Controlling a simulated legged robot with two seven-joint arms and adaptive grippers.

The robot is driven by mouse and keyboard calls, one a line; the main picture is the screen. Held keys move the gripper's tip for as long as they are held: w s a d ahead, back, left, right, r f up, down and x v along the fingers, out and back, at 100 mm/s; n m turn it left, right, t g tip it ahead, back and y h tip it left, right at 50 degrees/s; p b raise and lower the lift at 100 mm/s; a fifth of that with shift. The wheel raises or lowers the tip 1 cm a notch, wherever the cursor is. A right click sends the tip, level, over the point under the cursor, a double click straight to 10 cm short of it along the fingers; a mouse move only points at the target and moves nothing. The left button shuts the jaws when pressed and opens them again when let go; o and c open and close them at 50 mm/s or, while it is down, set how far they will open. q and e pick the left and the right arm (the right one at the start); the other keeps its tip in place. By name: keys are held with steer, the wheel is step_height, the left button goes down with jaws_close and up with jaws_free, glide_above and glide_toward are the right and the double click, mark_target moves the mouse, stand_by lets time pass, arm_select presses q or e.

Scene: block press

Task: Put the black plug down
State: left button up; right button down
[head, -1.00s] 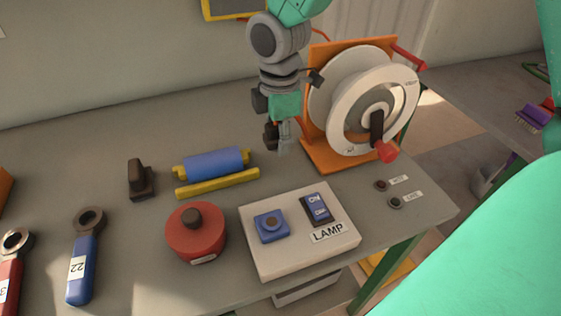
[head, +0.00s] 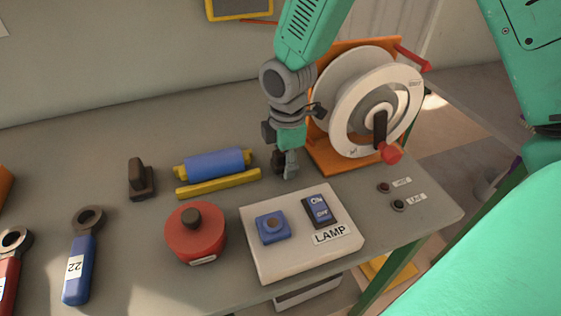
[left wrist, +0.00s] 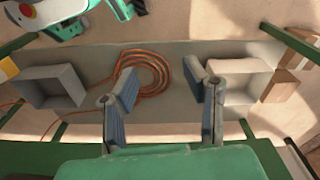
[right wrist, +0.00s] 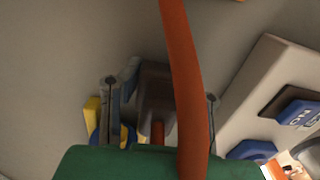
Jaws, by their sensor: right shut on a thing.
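The black plug (right wrist: 155,92) sits between the fingers of my right gripper (right wrist: 160,100), with an orange cable (right wrist: 180,70) running up past it. In the head view the plug (head: 278,161) is a small dark shape at the fingertips of my right gripper (head: 286,168), low over the table between the yellow bar and the reel. I cannot tell whether the plug touches the table. My left gripper (left wrist: 165,95) is open and empty in the left wrist view, above a grey shelf with a coiled orange cable (left wrist: 145,75).
A cable reel (head: 375,100) on an orange stand is right of my right gripper. The lamp box (head: 265,265) is in front, a blue roller (head: 215,163) and yellow bar (head: 218,183) to the left. A red round block (head: 195,235) stands further left. Table (head: 110,155) is bare behind the roller.

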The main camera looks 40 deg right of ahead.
steer(key=shift+d+f, duration=0.45)
steer(key=shift+d, duration=0.4)
steer(key=shift+s+d, duration=0.1)
steer(key=shift+d, duration=0.05)
steer(key=c, duration=1.3)
jaws_free()
steer(key=shift+f, duration=0.1)
steer(key=shift+o, duration=0.8)
steer(key=shift+a, duration=0.6)
steer(key=shift+d+r, duration=0.1)
steer(key=shift+r, duration=0.25)
step_height(320, 180, up, 13)
steer(key=shift+f+p, duration=0.2)
steer(key=shift+p, duration=0.75)
arm_select(q)
steer(key=shift+d+r, duration=0.3)
steer(key=shift+r, duration=0.3)
steer(key=shift+d+r, duration=0.3)
steer(key=shift+r, duration=0.25)
arm_select(e)
steer(key=shift+d+r, duration=0.1)
